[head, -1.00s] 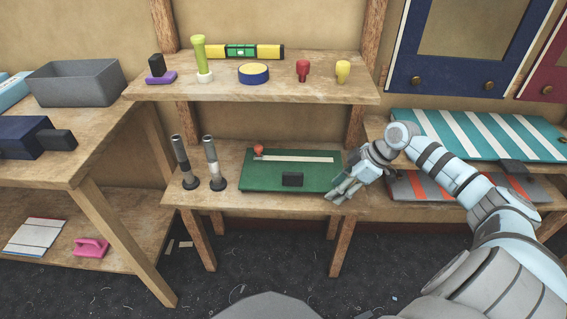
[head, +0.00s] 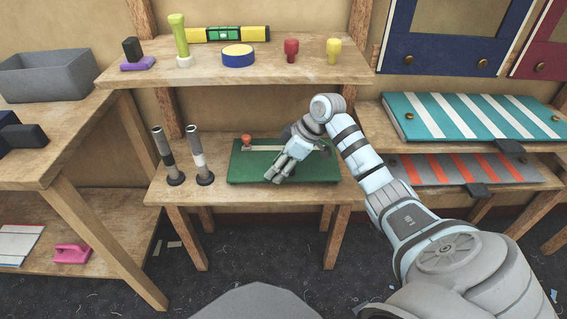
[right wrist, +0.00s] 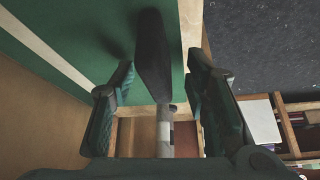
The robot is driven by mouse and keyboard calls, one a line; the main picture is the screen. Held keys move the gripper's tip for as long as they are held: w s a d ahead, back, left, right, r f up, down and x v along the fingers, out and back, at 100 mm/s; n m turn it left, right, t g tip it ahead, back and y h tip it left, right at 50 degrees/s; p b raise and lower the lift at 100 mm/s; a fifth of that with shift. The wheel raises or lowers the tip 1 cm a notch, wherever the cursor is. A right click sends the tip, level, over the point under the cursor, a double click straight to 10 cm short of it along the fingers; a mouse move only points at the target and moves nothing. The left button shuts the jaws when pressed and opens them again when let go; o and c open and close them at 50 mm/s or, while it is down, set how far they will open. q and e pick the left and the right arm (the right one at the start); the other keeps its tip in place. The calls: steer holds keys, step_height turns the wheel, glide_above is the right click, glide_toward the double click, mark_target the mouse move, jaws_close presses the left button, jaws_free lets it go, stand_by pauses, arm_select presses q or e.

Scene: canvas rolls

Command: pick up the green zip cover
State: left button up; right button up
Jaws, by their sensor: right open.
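The green zip cover (head: 320,170) lies flat on the lower middle shelf, with a white strip (head: 265,148) and a red knob (head: 247,140) near its back edge. My right gripper (head: 274,179) is over the cover's front part and hides its black handle in the head view. In the right wrist view, the black handle (right wrist: 153,55) lies between the two open fingers of the gripper (right wrist: 160,65), with gaps to both sides. The green cover (right wrist: 90,25) fills the upper left there. My left gripper is not in view.
Two dark-and-grey upright cylinders (head: 163,155) (head: 197,155) stand left of the cover. The upper shelf (head: 200,75) overhangs behind, holding a level, a round tin and small knobs. Striped teal (head: 480,118) and grey-orange covers (head: 460,168) lie on the right shelves.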

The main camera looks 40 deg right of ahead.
jaws_close()
steer(key=shift+r, duration=0.1)
stand_by(0.3)
